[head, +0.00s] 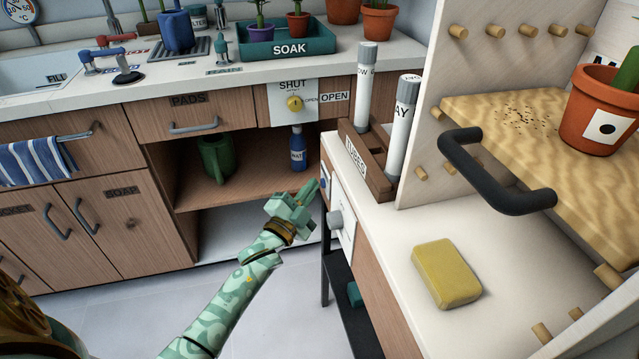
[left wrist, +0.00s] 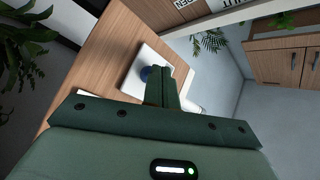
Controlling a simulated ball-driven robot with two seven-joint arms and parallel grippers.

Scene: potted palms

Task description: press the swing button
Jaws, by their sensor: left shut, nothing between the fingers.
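A blue round button (head: 325,183) sits on a white panel (head: 347,236) on the side of the wooden cabinet at the right. I cannot read a label that names it as the swing button. A grey knob (head: 335,219) stands out below it. My left gripper (head: 310,189) is shut and empty, its tips just left of the button. In the left wrist view, the shut fingers (left wrist: 161,86) overlap the blue button (left wrist: 147,73) and partly hide it. I cannot tell whether they touch it. My right gripper is not in view.
A rack of tubes (head: 365,165) stands on the cabinet top, with a yellow sponge (head: 446,272) nearer. A potted cactus (head: 602,112) stands on a wooden shelf board (head: 510,120) with a black handle (head: 490,188). A blue bottle (head: 297,152) stands on the open shelf behind my gripper.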

